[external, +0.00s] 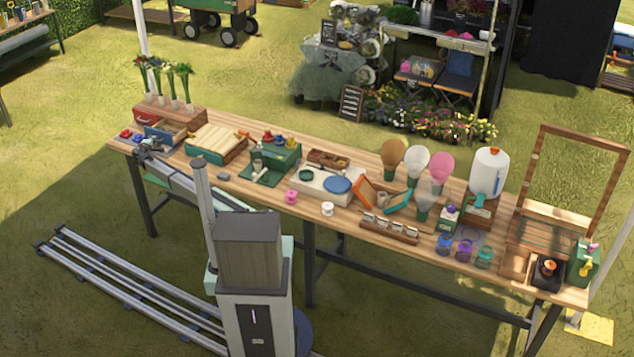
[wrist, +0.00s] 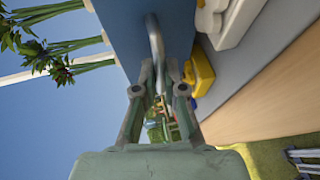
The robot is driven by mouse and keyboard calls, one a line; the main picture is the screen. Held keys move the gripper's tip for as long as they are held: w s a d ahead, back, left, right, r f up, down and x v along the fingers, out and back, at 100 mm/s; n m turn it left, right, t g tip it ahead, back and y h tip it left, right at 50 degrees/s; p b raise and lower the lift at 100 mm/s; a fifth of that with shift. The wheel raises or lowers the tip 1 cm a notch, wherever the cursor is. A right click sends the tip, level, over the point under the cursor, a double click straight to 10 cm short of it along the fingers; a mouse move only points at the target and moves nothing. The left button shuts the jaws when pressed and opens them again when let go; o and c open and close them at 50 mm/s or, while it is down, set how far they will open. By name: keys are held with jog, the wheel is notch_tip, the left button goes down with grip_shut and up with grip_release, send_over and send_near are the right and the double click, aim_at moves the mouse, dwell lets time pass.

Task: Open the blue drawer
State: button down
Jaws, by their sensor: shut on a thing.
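The blue drawer (external: 160,135) sits in the wooden box at the left end of the table in the external view. It stands pulled out, and its wooden inside shows behind the blue front. In the wrist view its blue front (wrist: 128,30) carries a pale metal handle (wrist: 155,42). My gripper (wrist: 158,85) is shut on this handle, its fingers on either side of the bar. In the external view my gripper (external: 147,146) is at the drawer's front, small and partly hard to make out.
A red drawer (external: 145,115) is beside the blue one, and flower tubes (external: 174,104) stand on the box. Small red and blue items (external: 127,134) lie to the left. A wooden and green tray (external: 215,142) stands close on the right.

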jog(key=c, duration=1.2)
grip_release()
jog(key=shift+c, duration=0.2)
jog(key=shift+s, duration=0.1)
jog(key=s+r, duration=0.2)
jog(key=s, duration=0.9)
jog(key=shift+s+a+r, duration=0.2)
jog(key=shift+s+a, duration=0.05)
jog(key=shift+a, duration=0.1)
